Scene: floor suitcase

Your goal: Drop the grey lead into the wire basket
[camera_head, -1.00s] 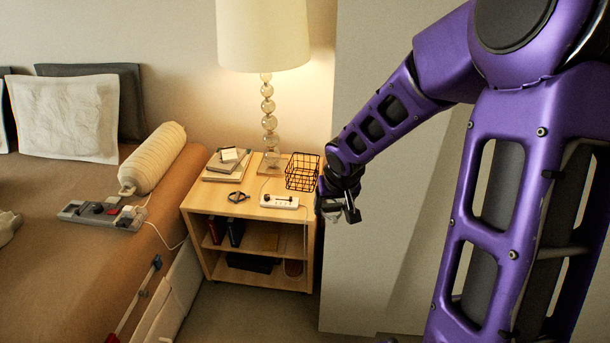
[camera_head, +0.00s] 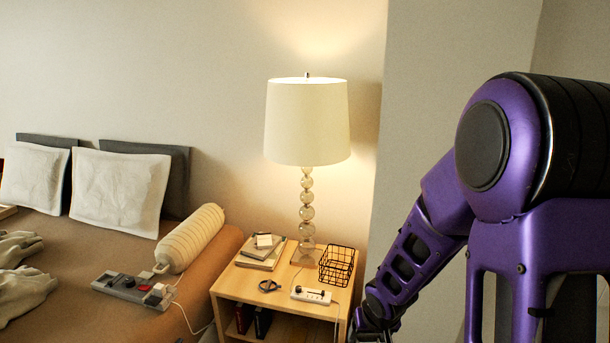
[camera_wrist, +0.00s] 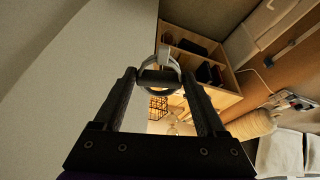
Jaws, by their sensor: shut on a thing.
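The black wire basket (camera_head: 337,265) stands upright at the right rear of the wooden nightstand's top. In the wrist view the basket (camera_wrist: 158,106) shows between my gripper's fingers, some way off. My gripper (camera_wrist: 158,76) is shut on the grey lead (camera_wrist: 165,54), which shows as a grey loop with a paler block at the fingertips. The lead is held in the air, apart from the basket. In the head view only my purple forearm and wrist show, right of the nightstand; the fingers and lead are out of frame below.
The nightstand (camera_head: 240,285) also bears a tall lamp (camera_head: 307,125), books (camera_head: 262,252), a dark looped item (camera_head: 270,286) and a white power strip (camera_head: 311,295). The bed (camera_head: 60,265) is at left, with a grey strip (camera_head: 133,289) and a bolster (camera_head: 190,238). A wall stands at right.

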